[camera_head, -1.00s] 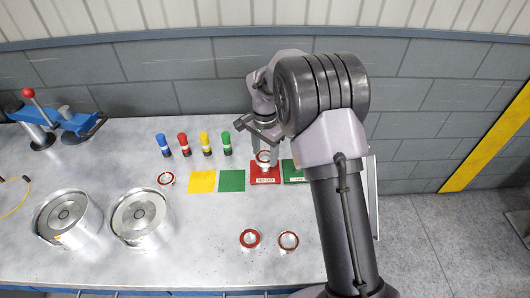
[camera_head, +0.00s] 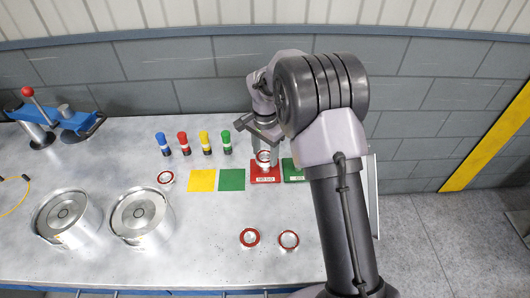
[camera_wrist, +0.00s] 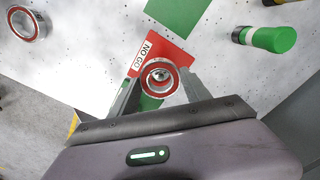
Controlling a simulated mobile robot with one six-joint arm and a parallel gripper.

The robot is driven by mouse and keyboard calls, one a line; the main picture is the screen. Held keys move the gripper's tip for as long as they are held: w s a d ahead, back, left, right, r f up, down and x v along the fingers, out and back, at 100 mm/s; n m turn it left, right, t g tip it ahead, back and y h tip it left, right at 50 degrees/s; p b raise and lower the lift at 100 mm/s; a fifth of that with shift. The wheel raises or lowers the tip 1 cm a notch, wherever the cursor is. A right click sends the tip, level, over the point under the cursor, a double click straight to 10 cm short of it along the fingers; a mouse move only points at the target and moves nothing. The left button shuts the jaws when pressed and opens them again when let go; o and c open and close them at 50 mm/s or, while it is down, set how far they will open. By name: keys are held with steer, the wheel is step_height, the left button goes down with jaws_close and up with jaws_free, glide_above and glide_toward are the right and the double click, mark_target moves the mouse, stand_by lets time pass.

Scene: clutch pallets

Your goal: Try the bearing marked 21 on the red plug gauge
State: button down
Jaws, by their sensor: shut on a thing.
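My gripper (camera_wrist: 160,82) is shut on a bearing (camera_wrist: 161,93) with a red ring, one finger on each side of it. In the head view my gripper (camera_head: 263,150) and the bearing (camera_head: 263,160) are over the red gauge base (camera_head: 265,177), labelled NO GO. The red base (camera_wrist: 172,52) also shows in the wrist view, partly behind the bearing. The plug is not clearly visible, and I cannot tell whether the bearing touches it. No number is readable on the bearing.
A green gauge base (camera_head: 293,177) stands just right of the red one. Yellow (camera_head: 202,181) and green (camera_head: 232,181) squares lie to the left. Other bearings lie on the table (camera_head: 249,238) (camera_head: 289,240) (camera_head: 166,177). Several coloured capped cylinders (camera_head: 206,145) stand behind.

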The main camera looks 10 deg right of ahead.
mark_target(265, 160)
steer(key=shift+f, duration=0.15)
jaws_free()
stand_by(0.5)
stand_by(0.5)
step_height(265, 160, up, 9)
steer(key=p, duration=0.6)
steer(key=shift+p, duration=0.35)
